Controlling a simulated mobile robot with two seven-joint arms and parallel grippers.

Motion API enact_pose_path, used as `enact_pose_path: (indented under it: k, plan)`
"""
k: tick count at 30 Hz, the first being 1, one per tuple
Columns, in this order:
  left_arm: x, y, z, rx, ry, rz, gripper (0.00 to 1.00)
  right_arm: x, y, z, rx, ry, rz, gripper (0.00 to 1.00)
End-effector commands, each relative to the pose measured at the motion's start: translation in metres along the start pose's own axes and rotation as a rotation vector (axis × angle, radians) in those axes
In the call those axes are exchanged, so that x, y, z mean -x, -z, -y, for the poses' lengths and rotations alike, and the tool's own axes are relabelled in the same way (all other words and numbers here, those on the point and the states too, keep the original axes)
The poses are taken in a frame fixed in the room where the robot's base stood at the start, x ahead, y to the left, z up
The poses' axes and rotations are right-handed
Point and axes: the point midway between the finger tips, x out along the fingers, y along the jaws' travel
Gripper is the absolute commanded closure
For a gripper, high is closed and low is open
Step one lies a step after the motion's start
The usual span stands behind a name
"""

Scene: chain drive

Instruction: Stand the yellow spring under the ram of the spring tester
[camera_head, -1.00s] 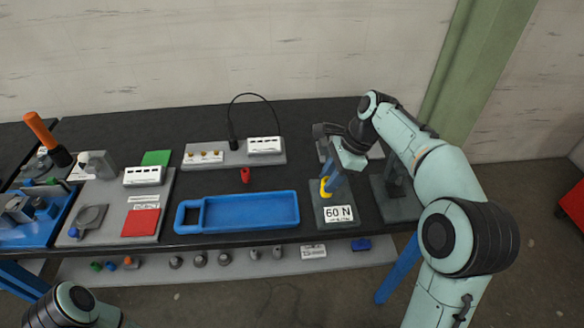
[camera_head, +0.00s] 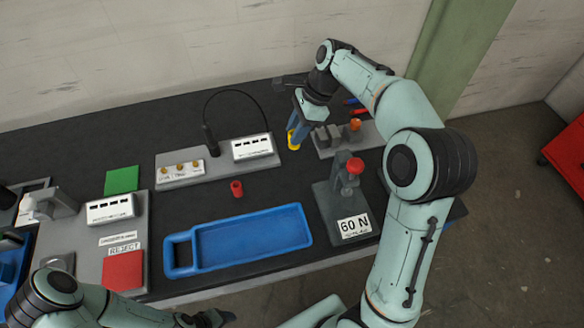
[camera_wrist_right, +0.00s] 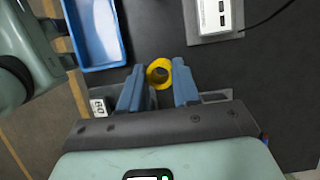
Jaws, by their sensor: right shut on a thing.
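The yellow spring (camera_head: 293,142) is held by my right gripper (camera_head: 296,131) above the black bench, to the left of the tester and behind it. In the right wrist view the spring (camera_wrist_right: 158,63) is a yellow ring seen end-on between the two blue fingers (camera_wrist_right: 158,88). The spring tester (camera_head: 328,205) has a grey base, a red knob on top and a "60 N" label. It stands near the front edge of the bench, apart from the gripper. My left gripper (camera_head: 212,318) is partly seen at the bottom; its fingers are unclear.
A blue tray (camera_head: 240,262) lies left of the tester, with a small red part (camera_head: 237,188) behind it. A grey sensor board (camera_head: 215,172) with a cable is close left of my right gripper. A grey block stand (camera_head: 335,150) is to its right.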

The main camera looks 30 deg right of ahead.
Motion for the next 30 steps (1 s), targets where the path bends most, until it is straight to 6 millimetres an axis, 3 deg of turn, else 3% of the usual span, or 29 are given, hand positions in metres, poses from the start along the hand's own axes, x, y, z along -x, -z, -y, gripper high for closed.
enact_pose_path:
  k: [1,9,19,26,30]
  plan:
    - [-0.007,-0.007,0.005,0.003,0.003,0.009,0.38,-0.019,0.009,-0.003,-0.006,-0.011,-0.002,1.00]
    - [-0.021,-0.018,0.014,0.008,0.008,0.023,0.38,-0.082,0.035,-0.003,-0.004,-0.008,-0.001,1.00]
    - [-0.026,-0.021,0.017,0.009,0.009,0.026,0.38,-0.113,0.047,-0.001,-0.002,-0.004,0.000,1.00]
    - [-0.032,-0.025,0.020,0.012,0.011,0.032,0.38,-0.149,0.062,-0.002,-0.002,-0.004,0.000,1.00]
    - [-0.033,-0.026,0.021,0.012,0.011,0.032,0.38,-0.156,0.065,-0.001,0.000,-0.001,0.001,1.00]
